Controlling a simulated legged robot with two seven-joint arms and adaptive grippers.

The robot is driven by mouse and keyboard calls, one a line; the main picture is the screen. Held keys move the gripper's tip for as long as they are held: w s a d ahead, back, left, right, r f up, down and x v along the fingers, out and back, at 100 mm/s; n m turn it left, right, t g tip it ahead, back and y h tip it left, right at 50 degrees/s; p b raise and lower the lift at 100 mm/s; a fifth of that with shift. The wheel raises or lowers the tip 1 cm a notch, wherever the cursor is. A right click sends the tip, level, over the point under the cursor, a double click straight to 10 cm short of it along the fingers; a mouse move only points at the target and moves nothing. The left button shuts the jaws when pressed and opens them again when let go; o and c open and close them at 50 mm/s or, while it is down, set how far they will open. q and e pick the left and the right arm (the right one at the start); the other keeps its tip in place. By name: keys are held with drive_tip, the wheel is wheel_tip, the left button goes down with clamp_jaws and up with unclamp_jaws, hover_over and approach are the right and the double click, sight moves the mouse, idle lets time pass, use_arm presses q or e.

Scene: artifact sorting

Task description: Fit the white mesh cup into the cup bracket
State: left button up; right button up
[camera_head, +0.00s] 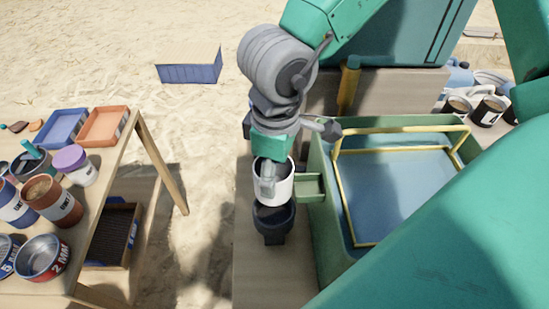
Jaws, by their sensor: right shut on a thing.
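My right gripper (270,165) points down and is shut on the white mesh cup (284,187), with its fingers at the cup's rim and inside. The cup is roughly upright. Right below it in the picture is a dark ring-shaped holder, the cup bracket (274,222), beside the green bin. The cup's lower edge overlaps the bracket's upper rim in this view. I cannot tell whether the cup touches it or hangs just above it. My left gripper is not in view.
A green bin (322,225) with yellow rails stands right of the bracket. A wooden table (115,180) at left holds cans, a purple-lidded jar (80,170), a blue tray (62,128) and an orange tray (104,126). Mugs (488,110) stand at far right. Sand lies between.

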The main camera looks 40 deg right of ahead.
drive_tip(key=shift+r+p, duration=0.2)
drive_tip(key=shift+p, duration=0.55)
wheel_tip(320, 180, down, 4)
drive_tip(key=shift+f+b, duration=0.1)
drive_tip(key=shift+b, duration=0.7)
drive_tip(key=shift+f, duration=0.95)
drive_tip(key=shift+s+p, duration=0.1)
drive_tip(key=shift+p, duration=0.45)
drive_tip(key=shift+p, duration=0.7)
